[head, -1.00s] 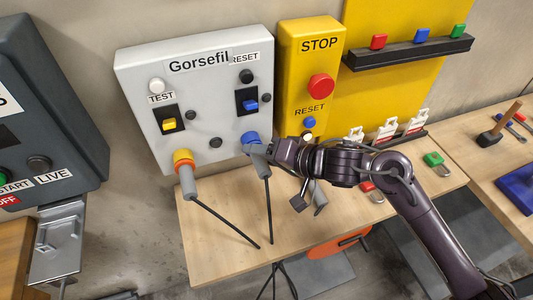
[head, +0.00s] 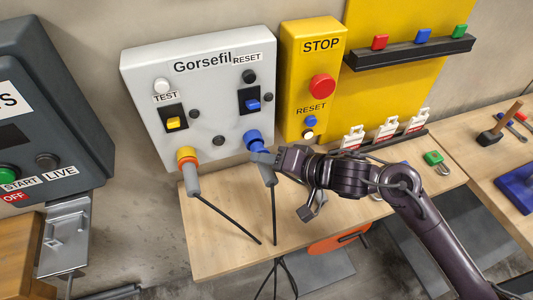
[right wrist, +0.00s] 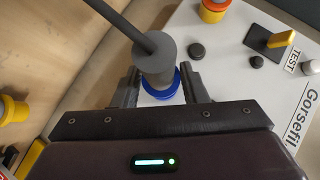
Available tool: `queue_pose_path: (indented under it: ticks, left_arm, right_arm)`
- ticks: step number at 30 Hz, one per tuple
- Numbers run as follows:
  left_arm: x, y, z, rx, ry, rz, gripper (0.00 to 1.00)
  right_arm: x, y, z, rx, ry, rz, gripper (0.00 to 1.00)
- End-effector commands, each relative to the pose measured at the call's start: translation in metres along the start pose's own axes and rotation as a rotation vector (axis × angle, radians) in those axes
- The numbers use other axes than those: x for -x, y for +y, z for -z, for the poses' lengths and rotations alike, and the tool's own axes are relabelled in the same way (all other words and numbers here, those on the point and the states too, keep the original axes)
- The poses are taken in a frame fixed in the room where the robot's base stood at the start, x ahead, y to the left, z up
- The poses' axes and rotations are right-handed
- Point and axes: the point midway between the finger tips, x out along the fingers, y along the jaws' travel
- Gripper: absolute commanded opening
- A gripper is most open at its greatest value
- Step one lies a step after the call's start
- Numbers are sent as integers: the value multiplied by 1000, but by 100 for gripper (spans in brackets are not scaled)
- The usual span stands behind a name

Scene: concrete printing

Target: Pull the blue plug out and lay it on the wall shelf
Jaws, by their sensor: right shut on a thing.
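The blue plug has a grey body (head: 267,173) and a blue collar (head: 253,139) at the lower right of the white Gorsefil panel (head: 205,75). Its black cable hangs down. My right gripper (head: 262,158) is shut around the grey body from the right; the right wrist view shows the plug (right wrist: 154,62) between the fingers, blue ring beneath it. The blue end still meets the panel socket, or sits very close; I cannot tell how far it is in. A black wall shelf (head: 405,55) is on the yellow board at upper right. My left gripper is not in view.
A similar yellow plug (head: 187,160) is in the panel to the left. A yellow STOP box (head: 312,80) stands right of the panel. The shelf carries small red, blue and green items. A wooden bench (head: 215,240) lies below, with white tags and a green padlock (head: 433,158).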

Motion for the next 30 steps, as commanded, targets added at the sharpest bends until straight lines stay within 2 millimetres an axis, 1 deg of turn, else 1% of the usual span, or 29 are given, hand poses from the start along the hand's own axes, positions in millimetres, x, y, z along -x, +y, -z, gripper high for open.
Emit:
queue_pose_path:
  ticks: [18, 30]
  left_arm:
    - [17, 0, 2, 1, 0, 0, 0]
    - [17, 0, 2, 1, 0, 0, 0]
  right_arm:
    - [22, -1, -21, 0, 1, 1, 13]
    - [25, -1, -24, 1, 2, 2, 13]
